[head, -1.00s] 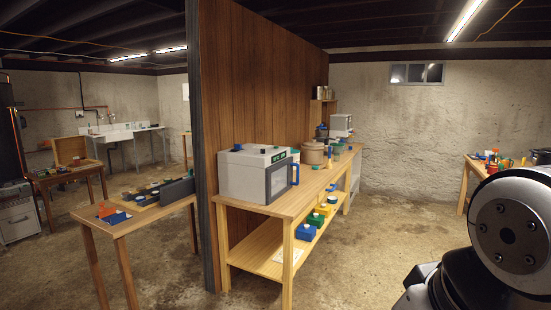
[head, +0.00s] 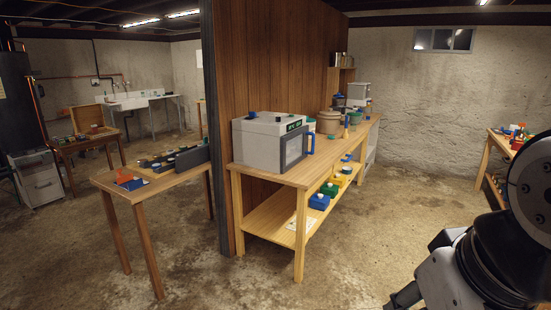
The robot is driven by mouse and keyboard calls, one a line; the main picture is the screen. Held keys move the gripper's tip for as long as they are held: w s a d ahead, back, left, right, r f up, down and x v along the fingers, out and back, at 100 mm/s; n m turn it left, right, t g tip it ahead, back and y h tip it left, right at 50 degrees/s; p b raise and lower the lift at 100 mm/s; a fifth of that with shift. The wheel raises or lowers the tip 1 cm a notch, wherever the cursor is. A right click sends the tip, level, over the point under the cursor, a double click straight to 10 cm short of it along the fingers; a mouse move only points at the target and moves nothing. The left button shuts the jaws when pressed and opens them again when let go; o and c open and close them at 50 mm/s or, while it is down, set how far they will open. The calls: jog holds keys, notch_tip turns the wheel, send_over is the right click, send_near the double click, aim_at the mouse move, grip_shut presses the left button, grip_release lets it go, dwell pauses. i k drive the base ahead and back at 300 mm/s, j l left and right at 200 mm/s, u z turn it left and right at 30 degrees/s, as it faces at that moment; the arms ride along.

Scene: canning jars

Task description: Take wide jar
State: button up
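I cannot make out a wide jar for certain. Part of my arm shows at the lower right edge; my gripper's fingers are not in view.
A white oven-like machine (head: 262,142) with a blue handle stands on the bench. Blue, green and yellow boxes (head: 319,201) sit on its lower shelf. A wood partition (head: 262,60) stands behind the bench. Another table (head: 494,152) is at right. The concrete floor (head: 375,240) between is open.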

aim_at(353, 126)
jog(key=i+l+z, duration=0.1)
jog(key=i+z, duration=0.6)
jog(key=i, duration=0.25)
jog(key=i+j+z, duration=0.15)
jog(key=i+z, duration=0.2)
jog(key=i+l+z, duration=0.1)
jog(key=i, duration=3.75)
jog(key=i+u, duration=0.75)
jog(key=i, duration=0.2)
jog(key=i+l+u, duration=0.4)
jog(key=i+u, duration=0.4)
jog(key=i+l+u, duration=0.15)
jog(key=u, duration=0.25)
jog(key=i+l+u, duration=0.25)
jog(key=i+u, duration=0.15)
